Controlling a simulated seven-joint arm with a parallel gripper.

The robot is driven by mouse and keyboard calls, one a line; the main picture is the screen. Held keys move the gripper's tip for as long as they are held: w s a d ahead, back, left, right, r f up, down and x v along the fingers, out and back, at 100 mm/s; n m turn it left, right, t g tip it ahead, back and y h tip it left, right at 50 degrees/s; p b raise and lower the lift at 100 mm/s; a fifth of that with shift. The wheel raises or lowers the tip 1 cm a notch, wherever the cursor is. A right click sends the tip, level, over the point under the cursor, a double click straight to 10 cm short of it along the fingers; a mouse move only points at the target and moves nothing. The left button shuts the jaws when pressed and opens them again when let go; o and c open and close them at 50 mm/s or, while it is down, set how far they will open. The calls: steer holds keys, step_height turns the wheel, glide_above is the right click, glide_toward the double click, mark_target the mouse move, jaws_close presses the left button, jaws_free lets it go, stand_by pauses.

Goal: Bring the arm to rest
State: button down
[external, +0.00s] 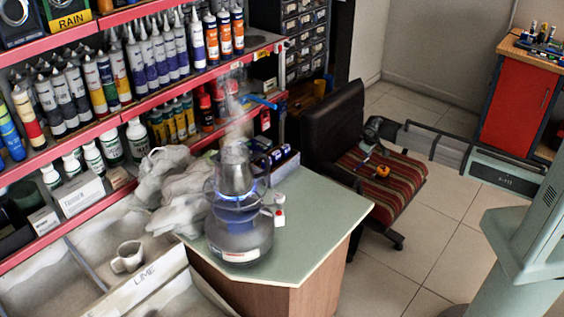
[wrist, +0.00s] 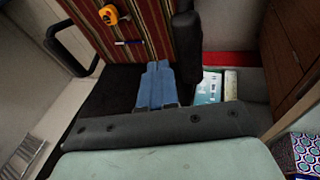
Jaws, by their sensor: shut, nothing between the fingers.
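My gripper (wrist: 158,66) shows in the wrist view with its two blue fingers together, shut and empty. It is over the chair with the red striped seat (external: 372,188), apart from anything on it. A yellow-orange tape measure (wrist: 116,14) and a blue-and-white pen (wrist: 130,43) lie on the striped seat in the wrist view.
A metal pot (external: 237,172) stands over a lit blue flame on a gas burner (external: 240,238), steaming, on the green counter (external: 318,208). Shelves of tubes and bottles are at left. A red cabinet (external: 513,108) is at the back right. Floor between is open.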

steer(key=w+d+f+m+g, duration=0.1)
steer(key=d+f, duration=0.2)
steer(key=d, duration=0.7)
steer(key=w+d+f+m+g, duration=0.1)
steer(key=w+d+f+m, duration=0.15)
steer(key=d, duration=0.65)
steer(key=w+d+f+g, duration=0.1)
steer(key=d+f, duration=0.3)
steer(key=d, duration=0.6)
steer(key=s+d+f+m+g, duration=0.1)
steer(key=s+d+f+m, duration=0.15)
steer(key=d, duration=0.55)
steer(key=s+d+f+m+y, duration=0.15)
steer(key=s+d, duration=0.25)
steer(key=d, duration=0.4)
steer(key=s+d+f+m+g, duration=0.1)
steer(key=s+d+f, duration=0.15)
steer(key=d, duration=0.55)
steer(key=s+f+g, duration=0.3)
steer(key=s+f, duration=0.7)
steer(key=s, duration=0.5)
steer(key=s+f+g, duration=0.3)
steer(key=s+f, duration=0.7)
steer(key=s, duration=0.5)
steer(key=shift+s+a+f, duration=0.15)
